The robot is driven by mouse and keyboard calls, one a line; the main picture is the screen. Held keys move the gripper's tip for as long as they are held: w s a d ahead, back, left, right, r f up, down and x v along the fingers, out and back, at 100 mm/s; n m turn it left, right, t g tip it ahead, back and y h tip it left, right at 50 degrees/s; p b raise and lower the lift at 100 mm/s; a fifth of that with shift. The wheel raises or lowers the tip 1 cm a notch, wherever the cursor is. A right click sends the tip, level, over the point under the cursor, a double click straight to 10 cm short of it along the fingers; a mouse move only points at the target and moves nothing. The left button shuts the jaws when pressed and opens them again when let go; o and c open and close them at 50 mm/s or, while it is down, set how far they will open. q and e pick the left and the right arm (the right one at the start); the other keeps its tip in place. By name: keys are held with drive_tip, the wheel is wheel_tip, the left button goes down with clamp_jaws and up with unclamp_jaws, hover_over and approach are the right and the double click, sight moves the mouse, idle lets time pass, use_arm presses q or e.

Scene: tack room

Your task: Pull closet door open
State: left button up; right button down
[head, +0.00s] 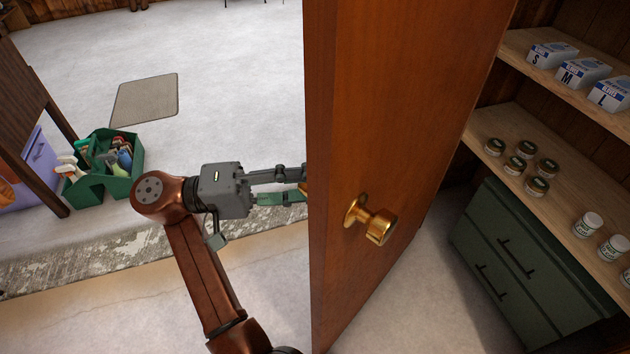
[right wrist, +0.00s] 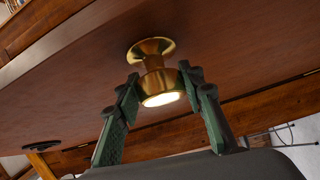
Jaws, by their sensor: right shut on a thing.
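The brown wooden closet door (head: 400,110) stands open, edge toward me in the head view, with its inner face turned to the closet on the right. A brass knob (head: 378,226) is on that inner face, free of any gripper. My right gripper (head: 302,188) reaches the door's other face from the left; its fingertips are partly hidden behind the door edge. In the right wrist view the right gripper (right wrist: 159,78) is shut on the outer brass knob (right wrist: 160,88), one finger on each side. My left gripper is not in view.
Inside the closet are a shelf (head: 535,150) with jars, glove boxes (head: 582,72) above and a green drawer cabinet (head: 520,270). A green caddy (head: 122,184) of bottles and a grey mat (head: 145,100) lie on the left floor. Floor left of the door is largely clear.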

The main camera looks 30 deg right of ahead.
drive_tip(key=shift+w+f, duration=0.1)
drive_tip(key=c, duration=1.3)
unclamp_jaws()
drive_tip(key=shift+o, duration=0.2)
